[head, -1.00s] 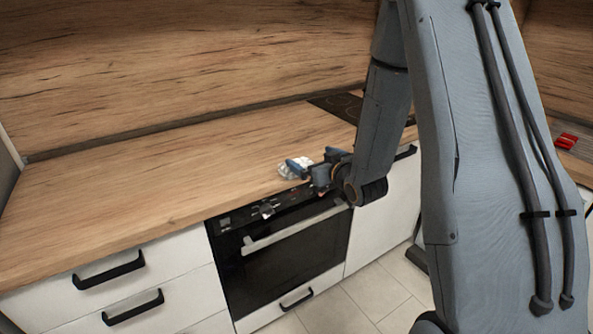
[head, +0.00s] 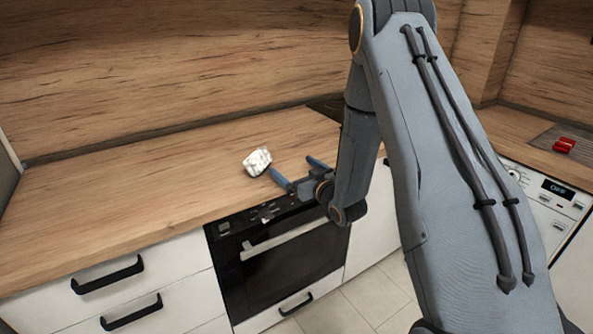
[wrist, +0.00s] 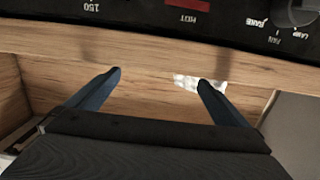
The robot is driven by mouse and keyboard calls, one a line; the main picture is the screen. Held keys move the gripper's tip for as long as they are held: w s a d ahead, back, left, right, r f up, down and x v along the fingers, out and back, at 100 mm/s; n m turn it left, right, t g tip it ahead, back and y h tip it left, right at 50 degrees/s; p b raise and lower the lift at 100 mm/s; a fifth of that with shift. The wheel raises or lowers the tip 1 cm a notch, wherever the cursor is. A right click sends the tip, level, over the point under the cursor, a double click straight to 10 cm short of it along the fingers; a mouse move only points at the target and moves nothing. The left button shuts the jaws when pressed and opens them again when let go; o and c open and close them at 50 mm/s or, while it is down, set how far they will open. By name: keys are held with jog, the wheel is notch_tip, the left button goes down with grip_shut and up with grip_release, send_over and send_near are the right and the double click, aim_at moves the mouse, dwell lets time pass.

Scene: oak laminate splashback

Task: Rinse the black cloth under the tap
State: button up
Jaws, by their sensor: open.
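A small white, crumpled-looking thing (head: 257,161) lies on the wooden worktop (head: 150,180), above the oven. I cannot tell what it is. No black cloth and no tap show in either view. My gripper (head: 298,170) is open and empty at the worktop's front edge, its fingers spread. The white thing is just beyond the left finger, apart from the jaws in the head view. In the wrist view, my gripper (wrist: 159,76) has the white thing (wrist: 186,82) by its right fingertip, partly hidden behind it.
The black oven (head: 285,245) is below the gripper, with its knobs along the top. A dark hob (head: 328,106) lies behind my arm. At the right, a red thing (head: 564,145) sits on a grey panel above a white appliance (head: 545,205). The worktop's left side is clear.

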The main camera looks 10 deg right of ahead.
jog(key=shift+p+x, duration=0.3)
jog(key=shift+x, duration=1.1)
jog(key=shift+r, duration=0.15)
grip_shut()
grip_release()
